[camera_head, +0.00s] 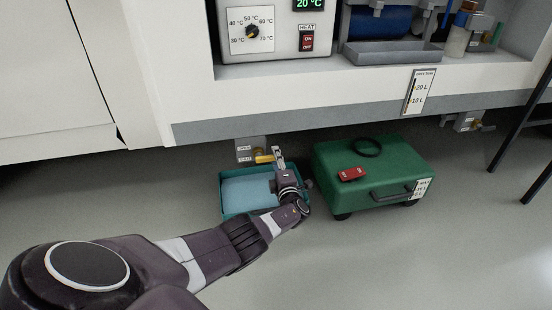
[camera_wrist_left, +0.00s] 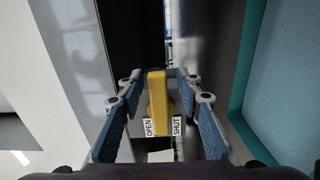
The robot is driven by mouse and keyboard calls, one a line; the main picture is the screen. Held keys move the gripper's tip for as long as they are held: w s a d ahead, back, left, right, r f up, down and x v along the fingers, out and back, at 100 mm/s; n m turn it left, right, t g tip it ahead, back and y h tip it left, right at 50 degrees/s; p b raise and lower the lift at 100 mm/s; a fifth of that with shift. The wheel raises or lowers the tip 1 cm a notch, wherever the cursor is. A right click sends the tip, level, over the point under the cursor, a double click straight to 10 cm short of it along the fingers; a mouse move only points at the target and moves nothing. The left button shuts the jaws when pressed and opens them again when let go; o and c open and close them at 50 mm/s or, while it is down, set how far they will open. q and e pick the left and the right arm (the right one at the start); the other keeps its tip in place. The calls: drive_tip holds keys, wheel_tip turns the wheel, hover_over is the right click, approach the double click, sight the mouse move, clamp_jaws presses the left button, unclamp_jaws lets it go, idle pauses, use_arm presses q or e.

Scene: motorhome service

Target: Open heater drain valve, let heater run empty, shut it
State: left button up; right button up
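The heater drain valve is on a grey bracket (camera_head: 250,146) under the vehicle's skirt, with OPEN and SHUT labels. Its yellow handle (camera_head: 264,158) sticks out level with the lower label, SHUT; I cannot tell its setting for sure. My left gripper (camera_head: 278,155) is at the handle. In the left wrist view the yellow handle (camera_wrist_left: 157,100) stands between the open fingers, with a gap on both sides. A teal tray (camera_head: 224,203) with a pale blue surface inside lies below the valve. The heater panel (camera_head: 283,40) has a dial, a green 20 °C display and an ON/OFF switch. My right gripper is out of view.
A green wheeled case (camera_head: 325,165), with a red object (camera_head: 352,174) and a black ring (camera_head: 367,147) on top, stands right of the tray. Another valve fitting (camera_head: 467,121) hangs farther right, near dark legs (camera_head: 522,130). Floor in front is clear.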

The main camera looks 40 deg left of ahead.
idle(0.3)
use_arm(q)
drive_tip(key=v, duration=1.2)
idle(0.5)
